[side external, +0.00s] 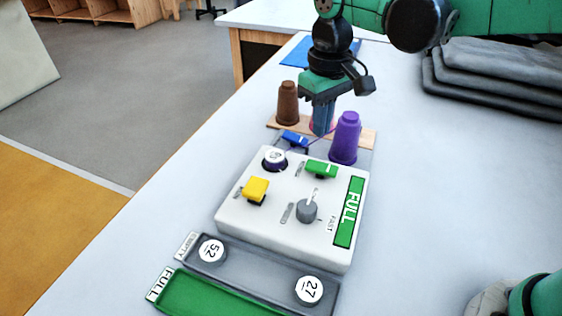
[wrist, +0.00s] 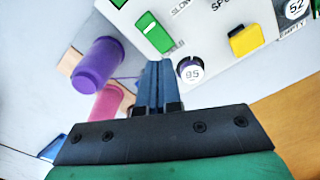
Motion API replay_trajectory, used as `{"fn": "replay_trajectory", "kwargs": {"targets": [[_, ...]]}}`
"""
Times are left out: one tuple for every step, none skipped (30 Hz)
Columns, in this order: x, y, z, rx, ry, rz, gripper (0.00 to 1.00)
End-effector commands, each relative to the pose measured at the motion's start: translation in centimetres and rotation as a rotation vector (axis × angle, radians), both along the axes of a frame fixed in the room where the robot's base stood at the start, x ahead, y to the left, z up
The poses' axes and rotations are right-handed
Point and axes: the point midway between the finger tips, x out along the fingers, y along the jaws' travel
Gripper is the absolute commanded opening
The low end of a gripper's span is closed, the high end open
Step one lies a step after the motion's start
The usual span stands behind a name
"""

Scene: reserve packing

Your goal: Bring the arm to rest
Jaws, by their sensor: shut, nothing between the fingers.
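My gripper (side external: 322,132) points down above the wooden board (side external: 275,123), between the brown cone (side external: 288,103) and the purple cone (side external: 345,138). In the wrist view, its blue fingers (wrist: 158,72) are closed together with nothing between them. A pink cone (wrist: 106,103) stands near the fingers; in the side view my gripper mostly hides it. The white machine (side external: 240,215) is just in front of the gripper. A purple-wound bobbin (side external: 274,159) sits on its far left corner, and its label reads 95 in the wrist view (wrist: 191,72). A thin purple thread runs near the fingers.
A grey EMPTY tray (side external: 260,270) holds bobbins 52 and 27. A green FULL tray (side external: 205,296) lies nearest. Dark folded cloths (side external: 495,78) lie back right.

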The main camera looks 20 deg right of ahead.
Motion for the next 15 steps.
{"fn": "replay_trajectory", "kwargs": {"targets": [[0.0,0.0,0.1,0.000,0.000,0.000,0.00],[0.0,0.0,0.1,0.000,0.000,0.000,0.00],[0.0,0.0,0.2,0.000,0.000,0.000,0.00],[0.0,0.0,0.2,0.000,0.000,0.000,0.00],[0.0,0.0,0.1,0.000,0.000,0.000,0.00],[0.0,0.0,0.1,0.000,0.000,0.000,0.00],[0.0,0.0,0.1,0.000,0.000,0.000,0.00],[0.0,0.0,0.1,0.000,0.000,0.000,0.00],[0.0,0.0,0.2,0.000,-0.001,0.000,0.00],[0.0,-0.1,0.2,0.001,-0.003,-0.002,0.00],[-0.1,-0.2,0.3,0.002,-0.008,-0.004,0.00],[-0.2,-0.5,0.4,0.006,-0.017,-0.009,0.00],[-0.4,-0.8,0.6,0.009,-0.027,-0.015,0.00],[-0.6,-1.2,0.8,0.014,-0.043,-0.022,0.00],[-0.9,-1.8,1.2,0.021,-0.067,-0.033,0.00]]}}
